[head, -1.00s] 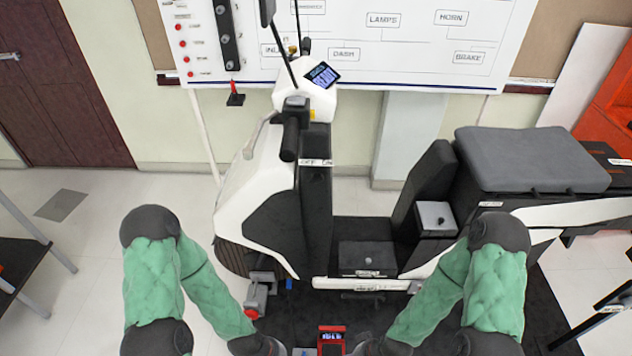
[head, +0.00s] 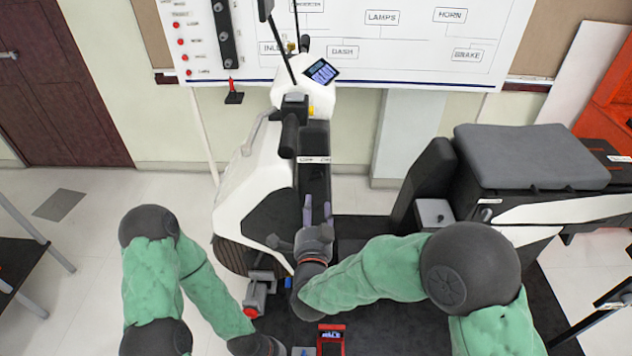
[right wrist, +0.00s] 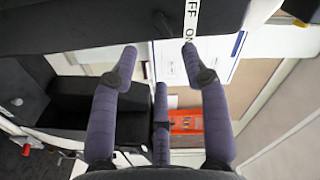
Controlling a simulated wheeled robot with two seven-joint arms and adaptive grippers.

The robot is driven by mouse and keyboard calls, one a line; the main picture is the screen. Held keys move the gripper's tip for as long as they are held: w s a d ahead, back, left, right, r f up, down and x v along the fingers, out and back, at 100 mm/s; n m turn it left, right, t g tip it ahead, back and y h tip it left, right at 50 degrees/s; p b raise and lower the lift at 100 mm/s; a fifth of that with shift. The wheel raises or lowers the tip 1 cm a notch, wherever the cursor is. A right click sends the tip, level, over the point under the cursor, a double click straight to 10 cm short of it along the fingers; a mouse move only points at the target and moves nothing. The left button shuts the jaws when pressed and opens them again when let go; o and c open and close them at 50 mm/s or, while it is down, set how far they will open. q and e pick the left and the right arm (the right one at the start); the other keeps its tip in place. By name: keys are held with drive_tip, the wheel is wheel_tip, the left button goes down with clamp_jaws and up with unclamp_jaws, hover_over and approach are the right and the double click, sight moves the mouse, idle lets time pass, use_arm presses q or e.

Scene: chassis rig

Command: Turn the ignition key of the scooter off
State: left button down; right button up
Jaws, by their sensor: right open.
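The white and black scooter (head: 250,200) stands side-on in the head view. On its dark front panel is a white OFF/ON label strip (head: 314,160), seen large at the top of the right wrist view (right wrist: 192,20). A small dark key-like part (right wrist: 163,24) sticks out just left of this label; the key itself is not distinct in the head view. My right gripper (head: 318,208) is open and empty below the label, its fingers pointing up to it. In the wrist view its fingertips (right wrist: 158,52) straddle the key-like part's line, apart from it. My left arm's end (head: 257,345) is cut off at the bottom edge.
Handlebar grip (head: 289,135) and dash display (head: 322,71) are above the label. The seat (head: 530,160) and a grey box (head: 434,215) are to the right. A red device (head: 331,338) is at the bottom. A whiteboard (head: 400,50) is behind.

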sight(316, 175)
drive_tip(key=w+b, duration=0.2)
drive_tip(key=w, duration=0.8)
drive_tip(key=shift+w, duration=0.4)
drive_tip(key=shift+f, duration=0.1)
clamp_jaws()
